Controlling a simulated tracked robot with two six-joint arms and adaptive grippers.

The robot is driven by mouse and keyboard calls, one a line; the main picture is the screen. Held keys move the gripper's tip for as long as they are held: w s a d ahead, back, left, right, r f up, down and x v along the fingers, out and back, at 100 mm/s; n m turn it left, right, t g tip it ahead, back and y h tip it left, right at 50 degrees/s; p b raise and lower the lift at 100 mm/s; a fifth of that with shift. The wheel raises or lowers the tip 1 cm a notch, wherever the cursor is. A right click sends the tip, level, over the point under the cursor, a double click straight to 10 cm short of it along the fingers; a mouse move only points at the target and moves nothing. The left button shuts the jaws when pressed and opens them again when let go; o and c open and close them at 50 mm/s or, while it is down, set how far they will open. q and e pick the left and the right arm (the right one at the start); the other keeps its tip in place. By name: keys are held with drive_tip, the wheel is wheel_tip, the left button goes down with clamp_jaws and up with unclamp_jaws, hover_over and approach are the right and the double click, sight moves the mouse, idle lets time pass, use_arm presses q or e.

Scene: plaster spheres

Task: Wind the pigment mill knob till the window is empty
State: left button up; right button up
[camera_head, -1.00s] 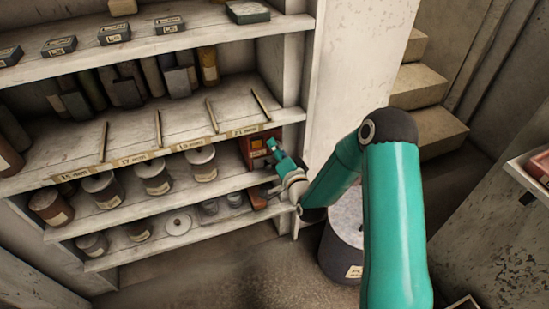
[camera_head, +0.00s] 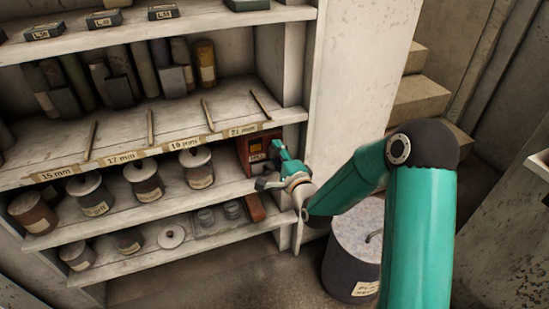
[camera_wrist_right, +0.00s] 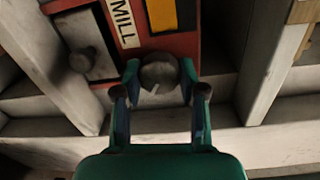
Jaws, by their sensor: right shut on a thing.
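The pigment mill (camera_head: 243,147) is a red box at the right end of a shelf in the head view. In the right wrist view its red front (camera_wrist_right: 110,62) bears a white MILL label. The window (camera_wrist_right: 161,14) shows an orange-yellow area with a dark strip to its right. The round grey knob (camera_wrist_right: 160,72) with a pale mark sits below the window. My right gripper (camera_wrist_right: 160,68) is shut on the knob, one finger on each side. In the head view my right gripper (camera_head: 268,167) partly hides the mill front. My left gripper is not in view.
A grey panel with a small round handle (camera_wrist_right: 83,60) is left of the knob. Lidded jars (camera_head: 144,181) stand left of the mill. A wooden upright (camera_head: 308,110) is close to my right arm. A large lidded drum (camera_head: 352,255) stands on the floor below.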

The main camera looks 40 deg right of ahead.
drive_tip(key=shift+a+f, duration=0.1)
drive_tip(key=shift+f, duration=0.05)
drive_tip(key=o, duration=1.1)
drive_tip(key=shift+w, duration=0.1)
drive_tip(key=shift+o, duration=0.2)
drive_tip(key=v, duration=0.7)
drive_tip(key=shift+s, duration=0.3)
